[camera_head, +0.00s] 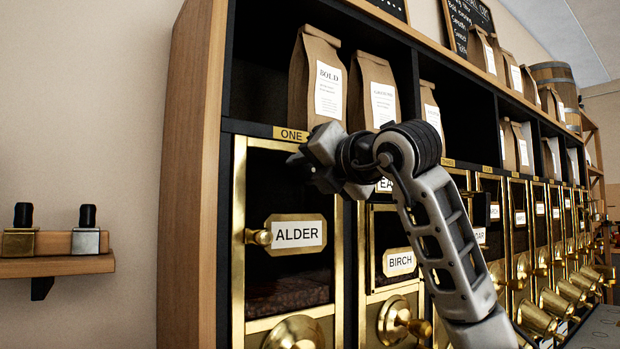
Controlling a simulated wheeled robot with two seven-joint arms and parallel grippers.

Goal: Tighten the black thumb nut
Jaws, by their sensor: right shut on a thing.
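My right gripper (305,160) is at the upper front of the bin wall, just below the tag marked ONE and near the top of the ALDER bin (285,265). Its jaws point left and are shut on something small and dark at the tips. This fits the black thumb nut, but the jaws hide most of it, so I cannot see its seating. My right arm comes in from the lower right and crosses the BIRCH bin (399,262). My left gripper is not in view.
A small wooden shelf (60,266) on the left wall carries two black-topped items (23,216). Paper bags (318,80) stand on the cabinet shelf above the gripper. Brass knobs and spouts (393,322) stick out along the bins.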

